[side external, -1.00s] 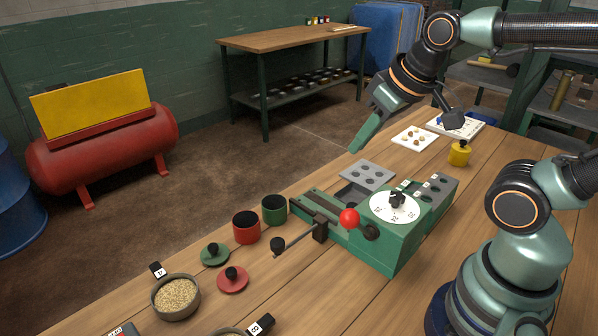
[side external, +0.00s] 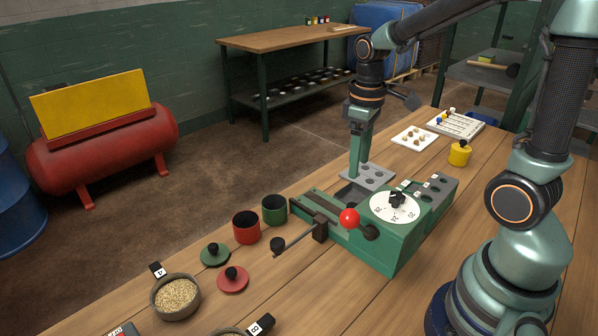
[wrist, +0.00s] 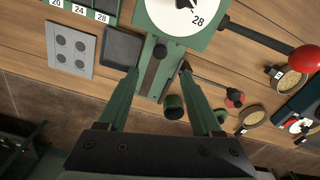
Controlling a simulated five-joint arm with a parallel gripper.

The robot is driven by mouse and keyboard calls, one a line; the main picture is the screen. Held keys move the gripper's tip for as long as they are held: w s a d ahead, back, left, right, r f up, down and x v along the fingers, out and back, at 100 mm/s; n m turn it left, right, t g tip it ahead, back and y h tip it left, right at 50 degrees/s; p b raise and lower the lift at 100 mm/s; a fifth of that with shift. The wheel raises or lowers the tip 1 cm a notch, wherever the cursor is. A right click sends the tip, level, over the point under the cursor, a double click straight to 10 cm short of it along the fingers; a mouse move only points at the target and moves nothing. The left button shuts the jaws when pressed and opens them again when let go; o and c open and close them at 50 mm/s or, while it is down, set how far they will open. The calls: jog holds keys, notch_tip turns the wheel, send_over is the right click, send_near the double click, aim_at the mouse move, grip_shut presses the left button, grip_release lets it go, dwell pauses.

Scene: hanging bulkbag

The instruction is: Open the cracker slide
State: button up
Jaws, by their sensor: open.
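The cracker is a green machine (side external: 385,250) with a white numbered dial (side external: 388,207) and a red-ball lever (side external: 349,218). Its green rail (side external: 305,204) with a dark channel runs left. In the wrist view the channel (wrist: 151,76) lies between my fingers, with a black knob (wrist: 161,51) at its dial end. I cannot tell whether the slide is open or shut. My gripper (side external: 355,172) points down behind the machine, near the grey holed plate. In the wrist view my gripper (wrist: 158,76) is open and empty, one finger each side of the rail.
A rod with a dark knob (side external: 278,245) sticks out left of the machine. A red cup (side external: 246,227), a green cup (side external: 274,209), two lids and a grain bowl (side external: 175,297) stand left. The holed plate (side external: 368,175) and a dark tray (wrist: 121,47) lie beside the rail.

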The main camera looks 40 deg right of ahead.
aim_at(353, 206)
notch_tip(353, 206, down, 11)
jog(key=shift+f, duration=0.15)
dwell(0.4)
grip_shut()
dwell(1.3)
